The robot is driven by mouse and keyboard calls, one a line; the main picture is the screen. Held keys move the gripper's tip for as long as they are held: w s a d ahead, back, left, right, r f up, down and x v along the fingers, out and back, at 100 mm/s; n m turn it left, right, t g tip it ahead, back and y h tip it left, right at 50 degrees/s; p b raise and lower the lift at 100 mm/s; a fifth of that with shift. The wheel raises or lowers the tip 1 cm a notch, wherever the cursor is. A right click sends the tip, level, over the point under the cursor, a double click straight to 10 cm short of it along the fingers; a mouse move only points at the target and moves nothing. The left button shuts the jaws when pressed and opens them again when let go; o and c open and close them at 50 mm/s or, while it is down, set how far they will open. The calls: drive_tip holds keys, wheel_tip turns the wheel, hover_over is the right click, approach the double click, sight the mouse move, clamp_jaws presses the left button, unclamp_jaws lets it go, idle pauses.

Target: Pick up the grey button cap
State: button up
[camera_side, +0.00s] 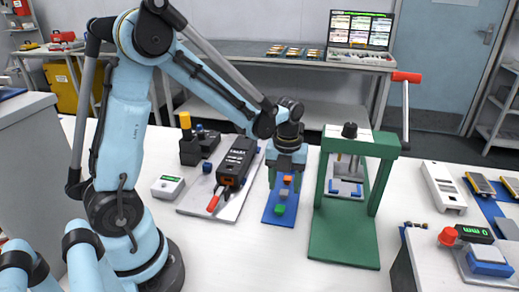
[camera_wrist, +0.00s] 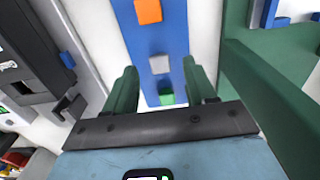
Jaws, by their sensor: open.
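The grey button cap (camera_side: 284,194) sits on a blue strip (camera_side: 268,216), between an orange cap (camera_side: 287,180) and a green cap (camera_side: 280,209). In the wrist view the grey cap (camera_wrist: 159,64) shows in the gap between my fingertips, with the orange cap (camera_wrist: 148,11) beyond it and the green cap (camera_wrist: 166,98) nearer my palm. My gripper (camera_side: 286,183) is open and empty, pointing down over the strip. Its two fingers lie on either side of the grey cap in the wrist view (camera_wrist: 160,68); I cannot tell how far above it they are.
A green press (camera_side: 343,254) with a red-handled lever stands close to the right of the strip. A black sealer (camera_side: 237,160) on a grey plate stands close to the left. A small white box (camera_side: 168,187) lies farther left.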

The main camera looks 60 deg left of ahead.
drive_tip(key=shift+f, duration=1.15)
drive_tip(key=shift+c, duration=0.3)
clamp_jaws()
